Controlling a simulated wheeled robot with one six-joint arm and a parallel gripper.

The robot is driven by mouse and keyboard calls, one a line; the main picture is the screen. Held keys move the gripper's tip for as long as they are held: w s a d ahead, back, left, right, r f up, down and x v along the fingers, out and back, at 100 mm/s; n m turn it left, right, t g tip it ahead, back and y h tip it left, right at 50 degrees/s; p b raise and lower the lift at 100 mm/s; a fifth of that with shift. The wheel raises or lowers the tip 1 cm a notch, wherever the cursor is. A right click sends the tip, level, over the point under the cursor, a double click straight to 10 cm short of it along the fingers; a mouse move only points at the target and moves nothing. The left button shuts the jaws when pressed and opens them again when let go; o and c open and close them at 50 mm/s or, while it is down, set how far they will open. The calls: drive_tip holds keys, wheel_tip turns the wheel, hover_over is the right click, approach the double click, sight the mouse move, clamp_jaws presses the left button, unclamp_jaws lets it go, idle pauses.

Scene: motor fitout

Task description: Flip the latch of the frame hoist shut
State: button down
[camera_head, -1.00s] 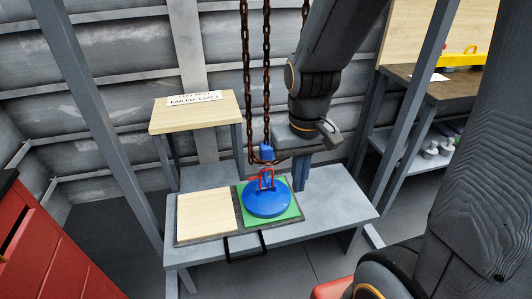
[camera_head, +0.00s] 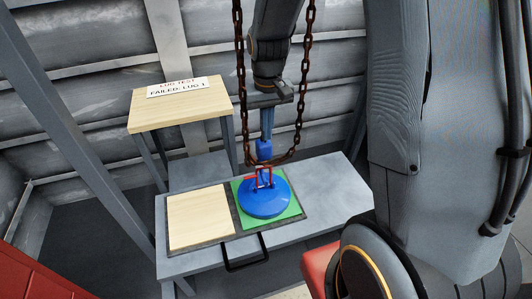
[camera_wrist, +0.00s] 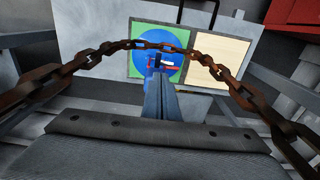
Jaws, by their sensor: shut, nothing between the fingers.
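The frame hoist's rusty chain (camera_head: 304,75) hangs in a loop, its low end near a blue hook block (camera_head: 264,150). Below the block, a red bail (camera_head: 264,178) stands on a round blue disc (camera_head: 266,198). I cannot clearly tell the latch apart from the red and blue parts here. My gripper (camera_head: 266,137) is shut and empty, pointing down just above or behind the block; contact cannot be told. In the wrist view its fingers (camera_wrist: 158,78) reach towards a red bar (camera_wrist: 168,68) over the blue disc (camera_wrist: 148,42).
The disc lies on a green pad (camera_head: 292,211) beside a pale wooden panel (camera_head: 200,217) on a grey bench (camera_head: 335,188). The chain (camera_wrist: 100,55) arches around my fingers in the wrist view.

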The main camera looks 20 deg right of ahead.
approach(267, 164)
wheel_tip(267, 164, down, 5)
drive_tip(key=shift+a+f, duration=0.1)
idle(0.5)
drive_tip(key=shift+w+f, duration=0.1)
idle(0.3)
